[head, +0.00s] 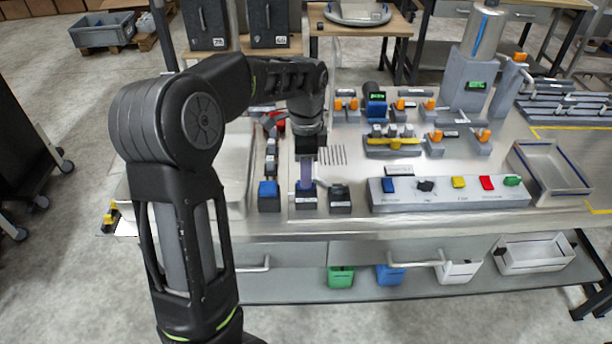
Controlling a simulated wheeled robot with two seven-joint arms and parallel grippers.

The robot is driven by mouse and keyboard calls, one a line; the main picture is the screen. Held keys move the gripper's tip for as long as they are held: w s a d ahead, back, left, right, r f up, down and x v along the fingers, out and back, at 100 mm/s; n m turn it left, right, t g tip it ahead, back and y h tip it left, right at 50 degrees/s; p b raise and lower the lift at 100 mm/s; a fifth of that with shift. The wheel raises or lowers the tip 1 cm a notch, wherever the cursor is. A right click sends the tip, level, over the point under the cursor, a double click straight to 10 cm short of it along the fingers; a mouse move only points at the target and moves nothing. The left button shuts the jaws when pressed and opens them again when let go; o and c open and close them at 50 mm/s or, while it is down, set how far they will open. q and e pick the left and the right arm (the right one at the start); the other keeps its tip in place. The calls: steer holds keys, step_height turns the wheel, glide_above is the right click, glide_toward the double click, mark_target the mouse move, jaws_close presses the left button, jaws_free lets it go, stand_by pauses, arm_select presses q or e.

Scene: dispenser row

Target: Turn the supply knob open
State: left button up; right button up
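A grey control panel (450,197) stands near the front edge of the steel table. A black knob (425,185) sits on it between a blue button (388,185) and a yellow button (458,182). It may be the supply knob, but the labels are too small to read. My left arm comes in from the left, and its gripper (307,148) points down left of the panel, well apart from the black knob. It is above or just behind a bluish upright piece (305,176); I cannot tell if they touch. Its fingertips are not clear. My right gripper is not in view.
A red button (487,183) and a green button (512,181) are further right on the panel. Orange-handled valves (400,104) and a yellow bar (392,141) stand behind it. A metal tray (552,188) is at the right. Small dark blocks (340,198) stand left of the panel.

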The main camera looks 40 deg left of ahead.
arm_select(q)
steer(key=shift+f, duration=1.35)
jaws_close()
